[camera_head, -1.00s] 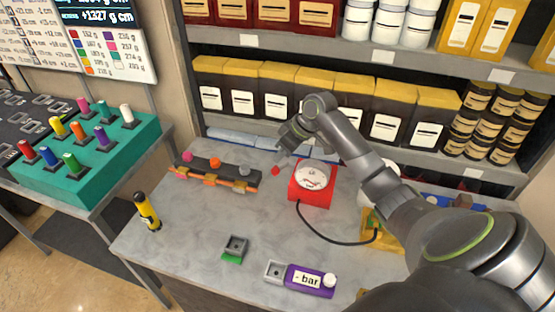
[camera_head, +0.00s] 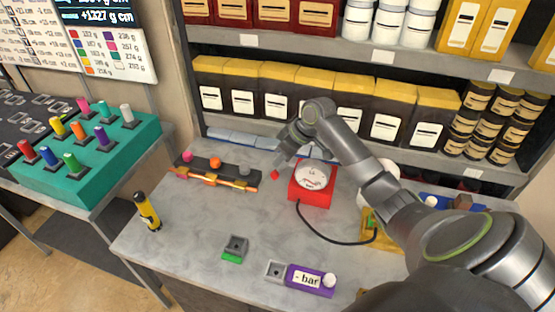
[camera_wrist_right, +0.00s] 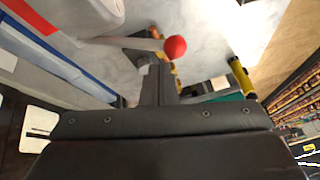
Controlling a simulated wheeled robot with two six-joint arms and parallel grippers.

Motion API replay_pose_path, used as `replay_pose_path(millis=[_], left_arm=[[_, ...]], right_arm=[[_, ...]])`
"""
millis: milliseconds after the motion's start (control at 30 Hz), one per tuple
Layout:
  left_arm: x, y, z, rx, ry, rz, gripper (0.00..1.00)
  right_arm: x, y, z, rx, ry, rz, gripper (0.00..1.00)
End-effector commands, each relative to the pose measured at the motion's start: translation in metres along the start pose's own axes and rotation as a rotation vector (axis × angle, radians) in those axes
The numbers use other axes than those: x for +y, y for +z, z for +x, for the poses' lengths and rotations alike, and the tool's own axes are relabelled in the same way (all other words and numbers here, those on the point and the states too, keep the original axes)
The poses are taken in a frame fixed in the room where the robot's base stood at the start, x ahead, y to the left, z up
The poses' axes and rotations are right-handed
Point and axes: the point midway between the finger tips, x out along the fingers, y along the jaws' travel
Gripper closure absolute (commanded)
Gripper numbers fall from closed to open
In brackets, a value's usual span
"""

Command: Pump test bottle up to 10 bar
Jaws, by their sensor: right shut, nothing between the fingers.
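A red pump box with a round white dial (camera_head: 312,176) stands at the back of the grey table; I cannot read its value. A red knob (camera_head: 275,174) shows just left of it, and in the right wrist view the knob (camera_wrist_right: 175,46) sits at the end of a pale rod. My right gripper (camera_head: 279,164) is shut and empty, close to the knob; whether it touches is unclear. In the right wrist view its fingers (camera_wrist_right: 158,80) are together just below the knob. My left gripper is not in view.
A black cable (camera_head: 328,238) runs from the red box to a yellow device (camera_head: 382,236), partly behind my arm. Shelves close off the back.

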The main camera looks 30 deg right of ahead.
Motion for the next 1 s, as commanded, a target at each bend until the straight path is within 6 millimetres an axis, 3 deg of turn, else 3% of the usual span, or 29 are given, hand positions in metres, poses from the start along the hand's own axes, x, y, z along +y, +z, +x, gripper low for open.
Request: replay_pose_path(millis=[1000], left_arm=[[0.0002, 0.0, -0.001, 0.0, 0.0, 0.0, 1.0]], right_arm=[[-0.0066, 0.0064, 0.0087, 0.0, -0.001, 0.0, 1.0]])
